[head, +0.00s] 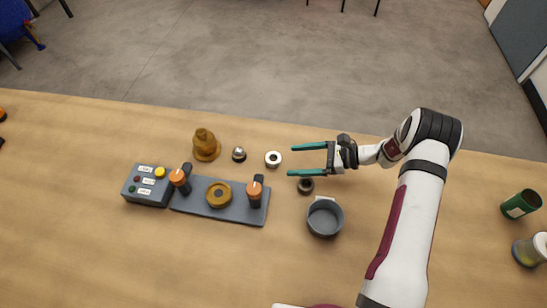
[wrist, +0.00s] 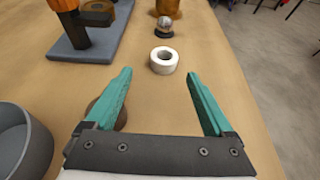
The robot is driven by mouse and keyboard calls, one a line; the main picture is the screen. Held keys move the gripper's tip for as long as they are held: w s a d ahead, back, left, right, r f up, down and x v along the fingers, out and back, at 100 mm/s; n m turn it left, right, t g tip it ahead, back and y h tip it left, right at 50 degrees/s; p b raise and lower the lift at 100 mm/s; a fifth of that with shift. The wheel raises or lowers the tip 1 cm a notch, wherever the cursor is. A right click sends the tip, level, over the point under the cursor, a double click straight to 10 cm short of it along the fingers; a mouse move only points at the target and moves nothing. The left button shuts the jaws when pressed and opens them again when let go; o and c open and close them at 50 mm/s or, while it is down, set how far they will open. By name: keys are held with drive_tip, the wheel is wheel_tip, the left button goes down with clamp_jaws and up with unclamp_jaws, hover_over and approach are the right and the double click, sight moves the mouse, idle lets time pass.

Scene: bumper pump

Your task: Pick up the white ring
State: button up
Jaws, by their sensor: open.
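The white ring (head: 273,159) lies flat on the table, just left of my gripper in the head view. It also shows in the wrist view (wrist: 164,60), beyond my fingertips and roughly between their lines. My gripper (head: 291,160) is open and empty, its two green fingers spread wide and pointing left. In the wrist view my gripper (wrist: 160,78) has nothing between its fingers. A dark ring (head: 306,186) sits on the table beside the lower finger; in the wrist view that finger partly hides it.
A small silver-topped piece (head: 239,154) and a bronze-coloured housing (head: 206,146) stand beyond the ring. A grey plate with orange-topped clamps (head: 218,209) and a button box (head: 148,186) are at left. A grey bowl (head: 325,217) stands nearer.

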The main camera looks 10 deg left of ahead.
sight(269, 158)
drive_tip(key=x, duration=0.5)
drive_tip(key=shift+w+a+r, duration=0.2)
drive_tip(key=shift+w+a, duration=0.15)
drive_tip(key=shift+a, duration=0.1)
clamp_jaws()
